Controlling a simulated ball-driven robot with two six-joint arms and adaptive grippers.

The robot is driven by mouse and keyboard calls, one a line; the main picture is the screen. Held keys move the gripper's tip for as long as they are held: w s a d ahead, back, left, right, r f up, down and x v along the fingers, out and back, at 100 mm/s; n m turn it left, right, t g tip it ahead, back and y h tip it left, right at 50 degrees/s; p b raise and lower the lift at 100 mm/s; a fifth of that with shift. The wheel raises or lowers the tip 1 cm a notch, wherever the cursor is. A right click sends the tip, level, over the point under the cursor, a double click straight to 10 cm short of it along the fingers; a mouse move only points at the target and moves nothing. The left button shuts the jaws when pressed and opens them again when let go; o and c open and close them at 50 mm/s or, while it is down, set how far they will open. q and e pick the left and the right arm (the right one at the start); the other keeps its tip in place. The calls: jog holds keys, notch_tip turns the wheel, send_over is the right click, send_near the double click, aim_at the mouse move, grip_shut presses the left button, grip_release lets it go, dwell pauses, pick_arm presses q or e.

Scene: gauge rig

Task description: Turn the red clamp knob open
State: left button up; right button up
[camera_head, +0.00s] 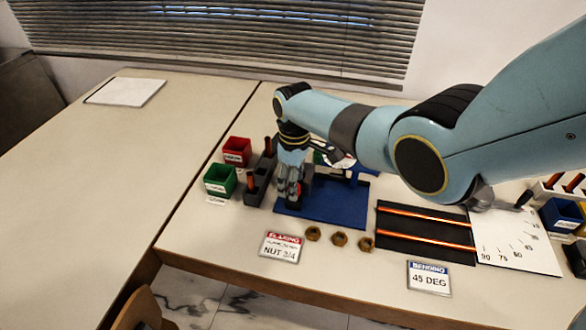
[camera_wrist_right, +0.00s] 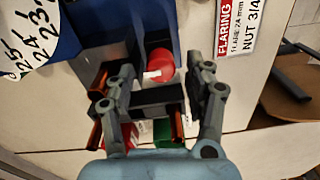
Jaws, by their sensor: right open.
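The red clamp knob (camera_wrist_right: 160,65) sits on the dark clamp block of the blue-based rig (camera_head: 322,208). It has a white bar-like mark on it. In the head view only a small red part of the knob (camera_head: 298,201) shows below my right gripper (camera_head: 291,192). My right gripper points down over the rig's left end. In the wrist view my right gripper (camera_wrist_right: 162,76) is open, with one finger on each side of the knob. I cannot tell whether either finger touches it. My left gripper is not in view.
A red bin (camera_head: 237,150), a green bin (camera_head: 220,179) and a dark rack (camera_head: 259,180) with orange-tipped rods stand left of the rig. Several brass nuts (camera_head: 339,239) and a flaring sign (camera_head: 281,247) lie in front. A black bending mat (camera_head: 425,233) lies right.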

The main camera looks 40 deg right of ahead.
notch_tip(320, 180, up, 7)
jog(key=shift+r, duration=0.1)
dwell(0.3)
dwell(0.4)
